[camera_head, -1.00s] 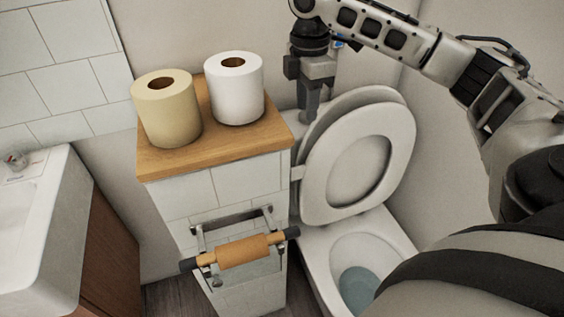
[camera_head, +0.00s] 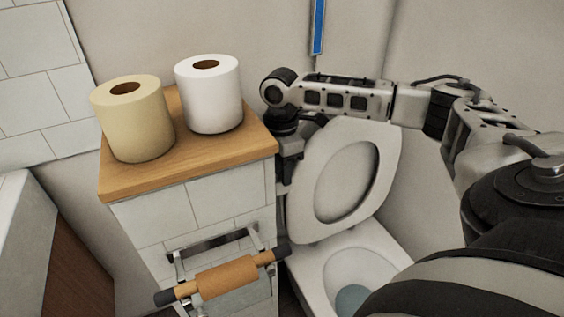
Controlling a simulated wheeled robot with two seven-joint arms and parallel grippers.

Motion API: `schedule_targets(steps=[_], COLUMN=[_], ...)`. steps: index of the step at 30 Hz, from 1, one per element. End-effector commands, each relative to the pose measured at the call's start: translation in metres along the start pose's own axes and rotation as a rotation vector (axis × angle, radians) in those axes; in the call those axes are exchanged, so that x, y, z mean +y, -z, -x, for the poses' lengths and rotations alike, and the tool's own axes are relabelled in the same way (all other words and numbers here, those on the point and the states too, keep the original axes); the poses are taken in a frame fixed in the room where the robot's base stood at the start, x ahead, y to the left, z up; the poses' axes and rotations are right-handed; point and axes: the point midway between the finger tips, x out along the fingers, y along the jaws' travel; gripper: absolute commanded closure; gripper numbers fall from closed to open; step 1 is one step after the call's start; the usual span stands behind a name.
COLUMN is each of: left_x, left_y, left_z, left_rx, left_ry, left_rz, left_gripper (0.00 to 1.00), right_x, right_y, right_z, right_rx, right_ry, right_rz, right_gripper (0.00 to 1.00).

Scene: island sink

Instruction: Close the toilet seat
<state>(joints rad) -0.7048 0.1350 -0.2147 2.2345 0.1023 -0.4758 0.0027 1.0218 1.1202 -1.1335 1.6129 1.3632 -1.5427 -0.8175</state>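The white toilet seat (camera_head: 308,209) stands raised, tilted back above the open toilet bowl (camera_head: 335,268). Its upper edge is partly hidden behind my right forearm, and I cannot make out the lid behind it. My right gripper (camera_head: 284,183) points down at the seat's left side, in the narrow gap beside the wood-topped cabinet. Its fingertips are small and dark there, so I cannot tell whether they are open or touch the seat. My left gripper is not in view.
A yellowish roll (camera_head: 132,120) and a white roll (camera_head: 210,95) stand on the wooden cabinet top (camera_head: 190,160). A paper holder (camera_head: 225,277) juts from the cabinet front. A blue-and-white upright object (camera_head: 317,28) is behind my arm. Walls close in behind the toilet.

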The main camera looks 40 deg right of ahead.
Motion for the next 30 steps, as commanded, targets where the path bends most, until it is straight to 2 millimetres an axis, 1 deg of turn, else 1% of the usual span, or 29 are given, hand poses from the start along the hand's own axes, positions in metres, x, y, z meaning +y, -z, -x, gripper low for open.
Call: schedule_targets(steps=[1,3,7,11,18,20,21,22,30], left_x=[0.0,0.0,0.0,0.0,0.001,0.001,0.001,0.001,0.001], left_y=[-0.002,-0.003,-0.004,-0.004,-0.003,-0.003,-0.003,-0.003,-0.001], left_z=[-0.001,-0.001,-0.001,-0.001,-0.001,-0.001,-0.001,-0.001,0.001], left_rx=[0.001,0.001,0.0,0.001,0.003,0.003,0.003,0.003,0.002], left_ry=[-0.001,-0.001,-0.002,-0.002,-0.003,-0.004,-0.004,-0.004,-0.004], left_rz=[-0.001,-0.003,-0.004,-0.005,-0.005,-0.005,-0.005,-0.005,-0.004], left_gripper=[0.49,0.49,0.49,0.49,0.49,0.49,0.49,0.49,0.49], right_x=[0.0,0.0,0.0,0.0,0.0,0.0,0.0,0.0,-0.001], right_y=[0.0,0.0,0.0,0.0,0.0,0.0,0.0,0.0,0.004], right_z=[-0.01,-0.02,-0.031,-0.035,-0.035,-0.035,-0.035,-0.035,-0.034], right_rx=[-0.001,-0.001,-0.001,0.0,0.0,0.0,0.0,0.0,0.0], right_ry=[0.001,0.0,0.0,-0.001,-0.001,-0.001,-0.001,-0.001,-0.008], right_rz=[0.0,0.0,0.001,0.0,0.0,0.0,0.0,0.0,0.007], right_gripper=[0.69,0.69,0.69,0.69,0.69,0.86,0.97,1.0,1.0])
